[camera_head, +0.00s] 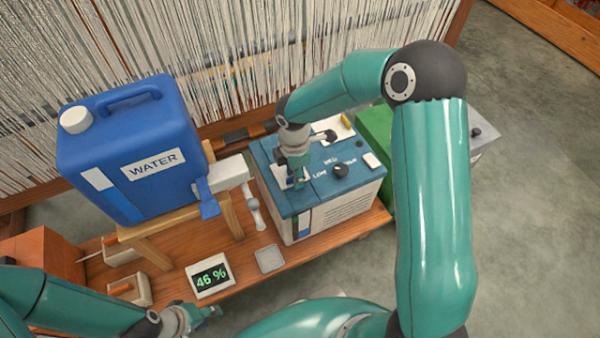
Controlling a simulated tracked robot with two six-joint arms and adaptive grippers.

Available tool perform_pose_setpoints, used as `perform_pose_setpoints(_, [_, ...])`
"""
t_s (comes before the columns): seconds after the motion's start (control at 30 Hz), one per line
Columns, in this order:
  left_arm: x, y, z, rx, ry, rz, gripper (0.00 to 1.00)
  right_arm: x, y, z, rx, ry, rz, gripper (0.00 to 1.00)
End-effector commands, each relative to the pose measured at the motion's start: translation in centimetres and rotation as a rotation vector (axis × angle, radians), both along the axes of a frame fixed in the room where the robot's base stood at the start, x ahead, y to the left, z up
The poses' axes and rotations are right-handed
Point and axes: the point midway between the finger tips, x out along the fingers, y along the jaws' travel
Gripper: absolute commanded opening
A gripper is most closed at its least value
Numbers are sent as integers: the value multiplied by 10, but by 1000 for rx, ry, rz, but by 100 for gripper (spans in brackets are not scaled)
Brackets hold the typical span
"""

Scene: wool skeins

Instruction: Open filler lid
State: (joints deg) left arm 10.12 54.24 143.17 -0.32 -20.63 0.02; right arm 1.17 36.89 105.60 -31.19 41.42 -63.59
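A box-shaped machine with a teal top (318,205) and pale sides stands on the wooden bench. Its top has a black knob (340,171) with white lettering around it. My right gripper (297,183) points down onto the left part of this top. A pale patch (279,173) shows beside its fingers; I cannot tell whether it is the filler lid, as the gripper covers much of that spot. Whether the fingers are shut or touching is unclear. My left gripper (207,312) is low at the bench's front edge, away from the machine; its opening is unclear.
A blue water canister (130,190) with a tap stands on a wooden stand (152,252) left of the machine. A display reading 46 % (209,277) and a small grey square dish (269,259) lie in front. A green box (373,135) is right behind. Hanging strands close off the back.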

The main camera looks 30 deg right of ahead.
Motion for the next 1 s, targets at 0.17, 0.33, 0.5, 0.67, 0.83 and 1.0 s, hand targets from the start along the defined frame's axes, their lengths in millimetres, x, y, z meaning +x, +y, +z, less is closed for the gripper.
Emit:
perform_pose_setpoints(0.17, [0, 0, 0, 0, 0, 0, 40, 0, 0, -1, 0, 0, -1, 34])
perform_pose_setpoints(0.33, [0, 0, 0, 0, 0, 0, 40, 0, 0, -1, 0, 0, -1, 23])
perform_pose_setpoints(0.5, [0, 0, 0, 0, 0, 0, 40, 0, 0, -1, 0, 1, -1, 0])
perform_pose_setpoints(0.67, [0, 0, 0, 0, 0, 0, 40, -1, -1, -1, 0, 1, -1, 0])
perform_pose_setpoints(0.83, [0, 1, 0, 0, 0, 3, 40, -1, -16, -1, -1, 2, -6, 0])
perform_pose_setpoints(1.0, [0, 0, 5, 0, 0, 0, 40, -1, -5, 1, -2, 14, -5, 0])
